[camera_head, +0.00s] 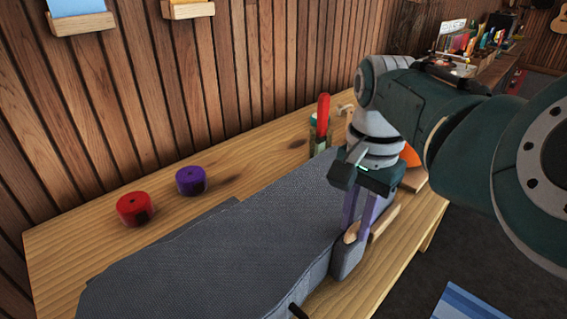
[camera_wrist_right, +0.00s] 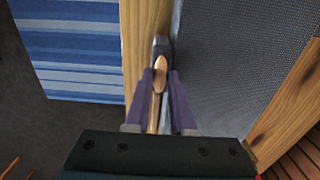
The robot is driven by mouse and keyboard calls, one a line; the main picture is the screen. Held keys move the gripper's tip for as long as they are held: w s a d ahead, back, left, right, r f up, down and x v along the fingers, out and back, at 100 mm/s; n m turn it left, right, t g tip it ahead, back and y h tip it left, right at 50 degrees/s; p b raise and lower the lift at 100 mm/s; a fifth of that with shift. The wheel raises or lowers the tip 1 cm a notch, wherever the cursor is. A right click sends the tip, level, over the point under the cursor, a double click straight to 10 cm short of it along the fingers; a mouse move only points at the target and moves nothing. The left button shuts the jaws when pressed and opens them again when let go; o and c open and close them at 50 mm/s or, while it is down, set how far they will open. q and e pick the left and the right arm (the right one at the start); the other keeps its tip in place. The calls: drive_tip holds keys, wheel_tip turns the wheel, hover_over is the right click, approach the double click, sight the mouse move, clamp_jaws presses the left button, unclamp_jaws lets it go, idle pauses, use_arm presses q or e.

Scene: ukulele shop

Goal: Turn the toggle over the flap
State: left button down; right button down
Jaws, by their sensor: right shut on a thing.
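A grey fabric instrument case (camera_head: 225,250) lies along the wooden table. A grey flap (camera_head: 347,262) hangs at its near right end; its dark end also shows in the right wrist view (camera_wrist_right: 161,46). My right gripper (camera_head: 354,236) points down at this end, its purple fingers closed about a small pale wooden toggle (camera_head: 350,238). In the right wrist view the toggle (camera_wrist_right: 160,75) lies lengthwise between the fingertips (camera_wrist_right: 160,80), its rounded end against the flap. The fingers hide its sides. My left gripper is not in view.
A red roll (camera_head: 134,209) and a purple roll (camera_head: 191,180) stand on the table (camera_head: 75,238) behind the case. A red-handled tool (camera_head: 323,110) stands upright near my right wrist. A blue striped mat (camera_head: 465,303) lies on the floor.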

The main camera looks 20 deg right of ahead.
idle(0.6)
drive_tip(key=shift+r+n+p, duration=0.1)
drive_tip(key=shift+n+p, duration=0.45)
drive_tip(key=shift+n, duration=0.15)
drive_tip(key=shift+n+p, duration=0.65)
drive_tip(key=shift+n, duration=0.55)
drive_tip(key=n+p, duration=0.1)
drive_tip(key=n, duration=0.3)
drive_tip(key=n+p, duration=0.1)
drive_tip(key=n, duration=0.4)
drive_tip(key=shift+n, duration=0.4)
drive_tip(key=n, duration=0.4)
drive_tip(key=shift+n+p, duration=0.3)
